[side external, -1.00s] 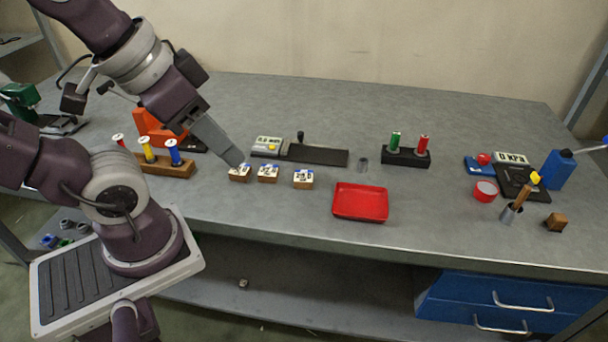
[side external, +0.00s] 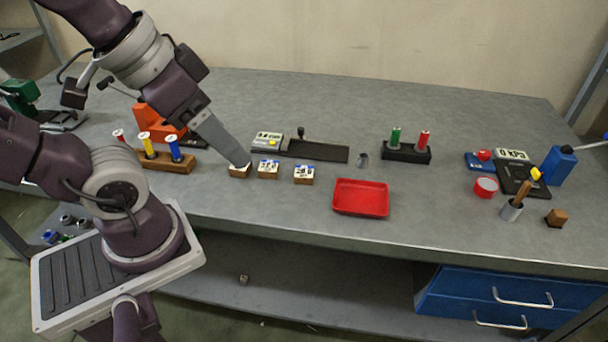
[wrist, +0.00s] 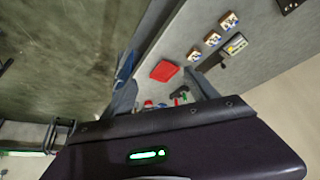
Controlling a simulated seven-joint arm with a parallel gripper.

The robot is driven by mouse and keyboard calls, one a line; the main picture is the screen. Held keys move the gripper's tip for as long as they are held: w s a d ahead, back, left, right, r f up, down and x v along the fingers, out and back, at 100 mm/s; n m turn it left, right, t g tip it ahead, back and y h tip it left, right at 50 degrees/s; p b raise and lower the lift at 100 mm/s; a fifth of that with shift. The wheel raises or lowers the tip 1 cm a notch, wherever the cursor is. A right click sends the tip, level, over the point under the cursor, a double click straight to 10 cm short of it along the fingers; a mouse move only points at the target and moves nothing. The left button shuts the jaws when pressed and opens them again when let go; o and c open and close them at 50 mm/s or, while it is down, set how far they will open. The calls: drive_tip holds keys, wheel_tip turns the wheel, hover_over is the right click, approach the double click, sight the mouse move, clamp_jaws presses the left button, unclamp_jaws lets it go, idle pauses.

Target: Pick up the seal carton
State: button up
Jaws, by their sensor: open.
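Three small brown cartons with white and blue labelled tops stand in a row on the grey bench: the left carton (side external: 239,172), the middle carton (side external: 268,170) and the right carton (side external: 303,175). I cannot read which one is the seal carton. My gripper (side external: 240,165) is open, pointing down at the left carton and covering much of its top. I cannot tell whether the fingers touch it or straddle it. The wrist view also shows three small labelled blocks, one of them in the middle (wrist: 211,38).
A red tray (side external: 361,198) lies to the right of the cartons. A wooden rack with coloured spools (side external: 166,164) stands close on the left. A black plate (side external: 318,152) with a gauge box lies behind. The bench in front of the cartons is clear.

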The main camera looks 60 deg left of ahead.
drive_tip(key=w+a+f+n+g, duration=0.2)
drive_tip(key=w+n, duration=0.2)
drive_tip(key=w, duration=0.6)
drive_tip(key=n+g+y, duration=0.1)
drive_tip(key=n+g, duration=0.1)
drive_tip(key=n, duration=0.4)
approach(304, 171)
drive_tip(key=shift+w+d+f, duration=0.1)
drive_tip(key=shift+d+f, duration=0.3)
drive_tip(key=shift+f, duration=0.3)
drive_tip(key=f, duration=0.2)
drive_tip(key=a+f, duration=0.1)
drive_tip(key=f, duration=0.2)
drive_tip(key=w+f, duration=0.1)
drive_tip(key=f, duration=0.1)
drive_tip(key=shift+a+f, duration=0.25)
drive_tip(key=shift+f, duration=0.05)
drive_tip(key=shift+c, duration=0.5)
drive_tip(key=c, duration=1.3)
